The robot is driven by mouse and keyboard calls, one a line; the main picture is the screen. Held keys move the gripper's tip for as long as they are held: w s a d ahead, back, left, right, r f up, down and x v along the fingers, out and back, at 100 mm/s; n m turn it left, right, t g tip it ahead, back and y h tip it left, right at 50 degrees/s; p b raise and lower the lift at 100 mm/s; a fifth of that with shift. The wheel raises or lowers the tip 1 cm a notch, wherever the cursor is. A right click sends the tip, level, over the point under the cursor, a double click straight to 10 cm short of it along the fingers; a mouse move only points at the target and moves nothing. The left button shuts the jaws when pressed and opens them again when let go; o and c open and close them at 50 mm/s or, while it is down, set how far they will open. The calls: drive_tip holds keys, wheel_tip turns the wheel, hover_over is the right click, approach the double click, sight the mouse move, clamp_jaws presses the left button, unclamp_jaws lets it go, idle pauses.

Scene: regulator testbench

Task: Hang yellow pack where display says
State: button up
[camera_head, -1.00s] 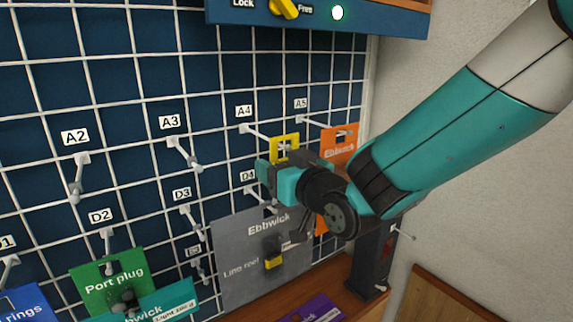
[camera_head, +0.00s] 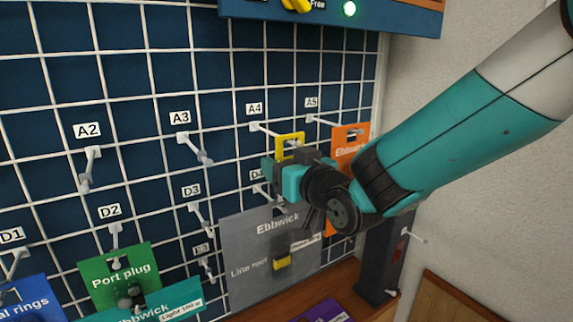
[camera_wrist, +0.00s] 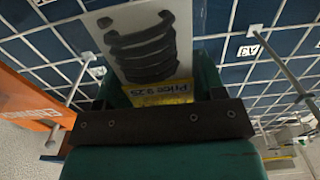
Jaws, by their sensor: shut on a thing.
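The yellow pack (camera_head: 290,138) is held upright in front of the grid board, beside hook A4 (camera_head: 262,129). The A4 rod reaches the pack's upper edge area; I cannot tell whether it passes through the pack's hole. My gripper (camera_head: 286,170) is shut on the pack's lower part and hides most of it. In the wrist view, my gripper (camera_wrist: 160,100) grips the pack, which shows a pale panel (camera_wrist: 143,42) with dark coils and a yellow price strip.
An orange pack (camera_head: 352,135) hangs at hook A5 (camera_head: 325,122), close right of my gripper. A large grey Ebbwick pack (camera_head: 245,250) hangs below. Hooks A2 (camera_head: 90,165) and A3 (camera_head: 193,146) are bare. A green pack (camera_head: 118,268) hangs at D2.

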drive_tip(key=o, duration=1.1)
drive_tip(key=shift+o, duration=0.2)
drive_tip(key=shift+s, duration=0.1)
drive_tip(key=b+v, duration=0.9)
drive_tip(key=v, duration=0.8)
drive_tip(key=s+d+f+g+h, duration=0.3)
drive_tip(key=s+f+g, duration=0.4)
drive_tip(key=s+d+f+g+h, duration=0.2)
drive_tip(key=s+d+f+g, duration=0.2)
drive_tip(key=s+f+g, duration=0.4)
drive_tip(key=shift+s+h, duration=0.3)
drive_tip(key=shift+h, duration=0.1)
